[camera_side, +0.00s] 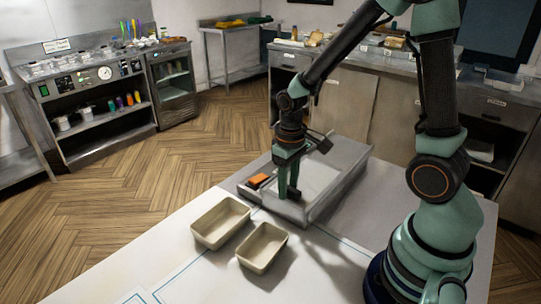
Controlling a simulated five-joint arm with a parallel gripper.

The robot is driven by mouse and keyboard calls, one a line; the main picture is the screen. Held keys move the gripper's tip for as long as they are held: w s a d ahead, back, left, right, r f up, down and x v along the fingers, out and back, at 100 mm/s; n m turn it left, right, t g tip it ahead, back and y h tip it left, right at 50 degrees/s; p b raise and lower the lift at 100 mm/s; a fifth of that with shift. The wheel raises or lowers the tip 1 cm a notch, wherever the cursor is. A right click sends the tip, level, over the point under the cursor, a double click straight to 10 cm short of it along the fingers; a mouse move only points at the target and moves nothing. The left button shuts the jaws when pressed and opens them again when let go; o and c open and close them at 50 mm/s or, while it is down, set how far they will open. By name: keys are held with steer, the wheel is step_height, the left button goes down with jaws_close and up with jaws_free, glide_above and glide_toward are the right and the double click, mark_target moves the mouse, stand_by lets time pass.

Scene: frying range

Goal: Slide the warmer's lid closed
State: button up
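The warmer (327,206) is a long grey metal box on the white table, running from front left to back right. A pale flat surface, apparently the lid, shows inside its rim to the right of my gripper; I cannot tell exactly where its edge lies. A small orange block with dark parts (260,180) sits at the warmer's left end. My gripper (290,194) points down over the front left part of the warmer, just right of the orange block. Its fingers look close together; the gap and any contact with the lid are unclear.
Two empty beige trays, one on the left (221,222) and one on the right (262,248), stand in front of the warmer. Blue lines mark the white table (190,270). Steel counters (345,110) and shelving (100,110) stand beyond the wooden floor.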

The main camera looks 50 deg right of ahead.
stand_by(0.3)
step_height(320, 180, up, 12)
stand_by(0.6)
steer(key=shift+r, duration=0.1)
steer(key=s+a+r+t, duration=0.3)
steer(key=s+r+t, duration=0.1)
steer(key=r+t, duration=0.1)
steer(key=shift+a+r+t, duration=0.25)
steer(key=shift+a+t, duration=0.05)
steer(key=shift+a, duration=0.05)
